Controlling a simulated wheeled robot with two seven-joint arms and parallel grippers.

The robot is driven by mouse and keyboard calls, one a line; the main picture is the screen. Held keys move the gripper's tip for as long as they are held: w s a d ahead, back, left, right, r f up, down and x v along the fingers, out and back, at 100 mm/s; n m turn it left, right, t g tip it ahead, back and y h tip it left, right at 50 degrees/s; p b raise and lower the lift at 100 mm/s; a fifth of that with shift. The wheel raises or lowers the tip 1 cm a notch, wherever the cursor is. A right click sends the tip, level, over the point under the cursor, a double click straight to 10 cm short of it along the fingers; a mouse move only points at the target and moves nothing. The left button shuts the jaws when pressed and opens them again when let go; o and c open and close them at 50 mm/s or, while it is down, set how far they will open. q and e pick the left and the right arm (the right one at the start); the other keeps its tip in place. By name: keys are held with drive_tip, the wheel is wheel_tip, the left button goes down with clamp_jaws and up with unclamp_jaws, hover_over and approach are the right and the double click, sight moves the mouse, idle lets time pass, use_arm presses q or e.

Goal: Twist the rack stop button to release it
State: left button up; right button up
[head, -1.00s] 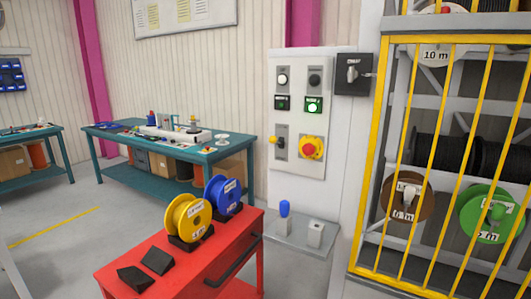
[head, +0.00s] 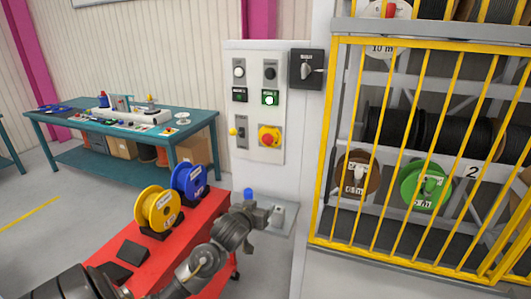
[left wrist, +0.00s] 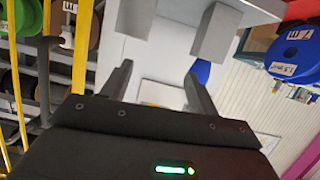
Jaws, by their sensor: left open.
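The rack stop button (head: 269,136) is a round orange-red knob on a yellow plate, low on the right of the white control panel (head: 252,75). I cannot make out the button in the left wrist view. My left gripper (head: 266,214) is below the button, near the grey shelf under the panel, and touches nothing that I can tell. In the left wrist view its two dark fingers (left wrist: 158,85) are apart with nothing held between them. My right gripper is not in view.
A blue-topped post (head: 248,193) and a small grey box (head: 278,212) stand on the shelf beside my gripper. A red cart (head: 190,240) carries yellow and blue reels. The yellow-barred reel rack (head: 322,150) stands to the right. The space before the panel is clear.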

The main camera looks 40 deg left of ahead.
sight(267, 142)
use_arm(q)
drive_tip(key=w+a+r+n+t+y, duration=0.1)
drive_tip(key=a+r+t, duration=0.1)
drive_tip(key=r, duration=0.6)
drive_tip(key=w+a+r+n+t+y, duration=0.1)
drive_tip(key=w+a+r, duration=0.1)
drive_tip(key=r, duration=0.6)
drive_tip(key=p+x, duration=0.3)
drive_tip(key=x, duration=0.6)
drive_tip(key=shift+a, duration=0.15)
drive_tip(key=shift+w+a+p, duration=0.15)
drive_tip(key=shift+w+p, duration=0.15)
drive_tip(key=shift+w, duration=0.25)
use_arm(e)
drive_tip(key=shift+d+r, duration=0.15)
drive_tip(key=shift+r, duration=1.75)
use_arm(q)
drive_tip(key=c, duration=1)
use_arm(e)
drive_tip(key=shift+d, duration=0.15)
